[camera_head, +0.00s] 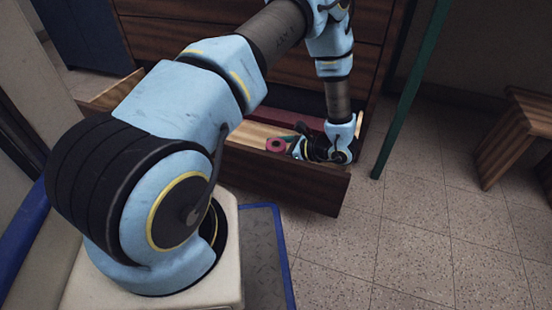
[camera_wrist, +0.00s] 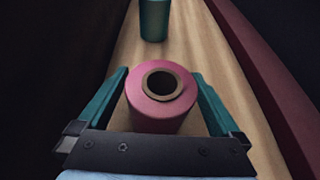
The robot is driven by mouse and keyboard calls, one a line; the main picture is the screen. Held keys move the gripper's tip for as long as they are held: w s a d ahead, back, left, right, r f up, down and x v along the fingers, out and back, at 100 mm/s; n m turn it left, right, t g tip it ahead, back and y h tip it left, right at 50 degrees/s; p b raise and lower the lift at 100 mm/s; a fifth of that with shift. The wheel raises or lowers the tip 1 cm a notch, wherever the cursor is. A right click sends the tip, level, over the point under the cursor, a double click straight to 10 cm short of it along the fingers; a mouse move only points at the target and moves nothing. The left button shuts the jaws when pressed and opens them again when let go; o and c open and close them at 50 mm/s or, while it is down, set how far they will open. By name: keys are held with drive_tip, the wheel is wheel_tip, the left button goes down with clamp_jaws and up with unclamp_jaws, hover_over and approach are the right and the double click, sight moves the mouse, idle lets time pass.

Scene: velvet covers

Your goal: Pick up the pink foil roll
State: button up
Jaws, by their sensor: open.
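The pink foil roll (camera_wrist: 161,118) stands on the wooden floor of an open drawer, its hollow core facing the wrist camera. In the head view the roll (camera_head: 276,144) shows near the middle of the drawer, left of my gripper. My gripper (camera_wrist: 160,80) is open in the wrist view, with one teal finger on each side of the roll. The roll lies between the fingers, with a small gap visible at least near the tips. In the head view my gripper (camera_head: 291,140) reaches low into the drawer, partly hidden by my wrist.
The drawer's front panel (camera_head: 290,180) is pulled out from a brown wooden dresser (camera_head: 160,40). A teal cylinder (camera_wrist: 154,20) stands farther along the drawer. A dark red drawer side (camera_wrist: 262,70) runs along the right. A green pole (camera_head: 412,90) stands right of the drawer.

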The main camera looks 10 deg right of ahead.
drive_tip(key=shift+w+a, duration=0.1)
drive_tip(key=shift+a, duration=0.05)
drive_tip(key=c, duration=1.5)
